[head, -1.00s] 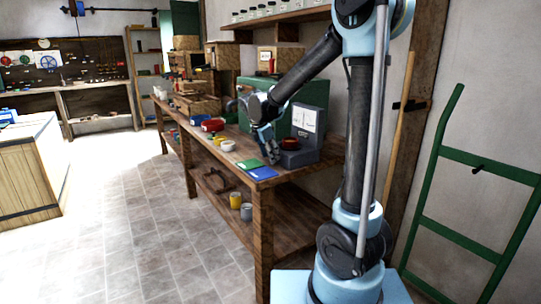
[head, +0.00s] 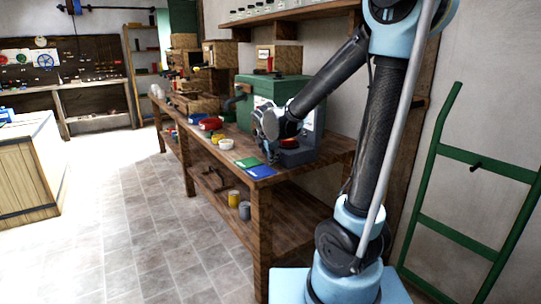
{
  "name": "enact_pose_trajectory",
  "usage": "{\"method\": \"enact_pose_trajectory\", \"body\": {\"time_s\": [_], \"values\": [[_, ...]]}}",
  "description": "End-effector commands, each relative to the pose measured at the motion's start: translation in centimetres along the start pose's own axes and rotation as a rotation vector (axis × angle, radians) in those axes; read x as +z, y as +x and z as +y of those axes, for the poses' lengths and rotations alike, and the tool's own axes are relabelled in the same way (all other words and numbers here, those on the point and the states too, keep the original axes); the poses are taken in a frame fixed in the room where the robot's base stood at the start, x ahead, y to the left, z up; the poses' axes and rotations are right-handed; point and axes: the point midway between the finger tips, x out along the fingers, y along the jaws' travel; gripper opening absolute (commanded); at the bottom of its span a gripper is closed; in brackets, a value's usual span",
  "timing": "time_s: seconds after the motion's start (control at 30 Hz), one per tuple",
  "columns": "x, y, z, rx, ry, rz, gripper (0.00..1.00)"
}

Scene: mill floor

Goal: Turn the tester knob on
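The tester (head: 308,122) is a grey box with a white gauge face, standing on the near end of the wooden bench (head: 250,187). My arm and wrist now cover most of it. A round dark red part (head: 289,142) shows low at its front; I cannot tell if this is the knob. My gripper (head: 271,158) hangs in front of the tester, pointing down, left of the red part and just above the blue and green cards. Its fingers are small and partly hidden, so their opening is unclear.
A blue card (head: 261,172) and a green card (head: 247,162) lie at the bench's front edge. A white bowl (head: 226,144) and a red bowl (head: 211,124) stand to the left. A green machine (head: 262,93) stands behind. The tiled floor in front is clear.

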Motion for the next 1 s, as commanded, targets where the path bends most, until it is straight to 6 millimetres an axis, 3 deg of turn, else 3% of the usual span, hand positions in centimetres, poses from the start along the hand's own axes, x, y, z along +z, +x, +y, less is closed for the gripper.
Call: {"method": "enact_pose_trajectory", "body": {"time_s": [0.23,0.27,0.33,0.77,1.0], "values": [[0.0,0.0,0.4,0.006,-0.001,-0.001,0.19],[0.0,0.0,0.4,0.006,-0.001,-0.001,0.48],[0.0,0.0,0.3,0.005,-0.001,-0.001,0.63],[0.0,-0.3,0.1,0.002,-0.001,0.000,0.63],[0.0,-2.4,0.1,0.002,-0.001,0.001,0.63]]}}
